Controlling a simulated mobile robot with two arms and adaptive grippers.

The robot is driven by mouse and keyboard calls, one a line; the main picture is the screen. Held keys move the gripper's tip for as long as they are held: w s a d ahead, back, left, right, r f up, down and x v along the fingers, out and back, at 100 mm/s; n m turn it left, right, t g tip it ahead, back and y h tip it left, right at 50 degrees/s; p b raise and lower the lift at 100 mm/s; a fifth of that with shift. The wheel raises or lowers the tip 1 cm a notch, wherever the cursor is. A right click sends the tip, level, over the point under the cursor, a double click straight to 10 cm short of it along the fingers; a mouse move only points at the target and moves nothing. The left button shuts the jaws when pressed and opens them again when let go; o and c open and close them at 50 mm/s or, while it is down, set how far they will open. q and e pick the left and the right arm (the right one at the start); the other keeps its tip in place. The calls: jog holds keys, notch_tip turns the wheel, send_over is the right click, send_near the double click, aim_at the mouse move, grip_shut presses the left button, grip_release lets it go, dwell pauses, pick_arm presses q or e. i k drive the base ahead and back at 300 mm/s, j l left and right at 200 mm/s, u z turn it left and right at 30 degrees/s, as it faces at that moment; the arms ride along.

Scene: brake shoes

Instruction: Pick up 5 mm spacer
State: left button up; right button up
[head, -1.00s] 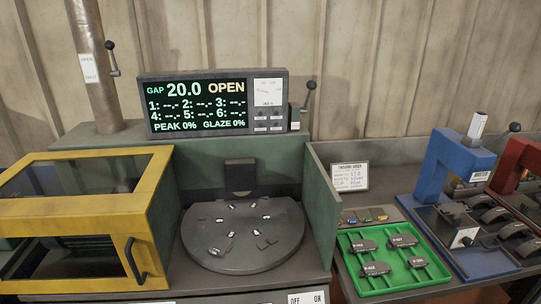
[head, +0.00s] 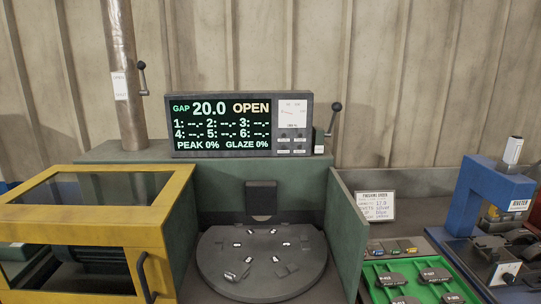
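Several small coloured pieces lie in a row on a small grey holder (head: 400,240) behind the green tray, at the lower right of the head view. A bluish piece (head: 376,251) is at the left of the row, and yellowish and greenish ones are beside it. They may be the spacers, but they are too small to read, so I cannot tell which is 5 mm. Neither of my grippers is in view.
A round dark plate (head: 262,278) with several small metal parts stands below a display (head: 240,124) reading GAP 20.0 OPEN. A yellow-framed guard (head: 172,215) is at left. A green tray (head: 368,280) with dark pads and a blue riveter (head: 470,185) are at right.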

aim_at(238, 269)
jog(key=l+z, duration=0.15)
jog(key=l, duration=0.3)
jog(key=i+l+z, duration=0.1)
jog(key=l, duration=0.3)
jog(key=i+l+z, duration=0.15)
jog(key=l, duration=0.3)
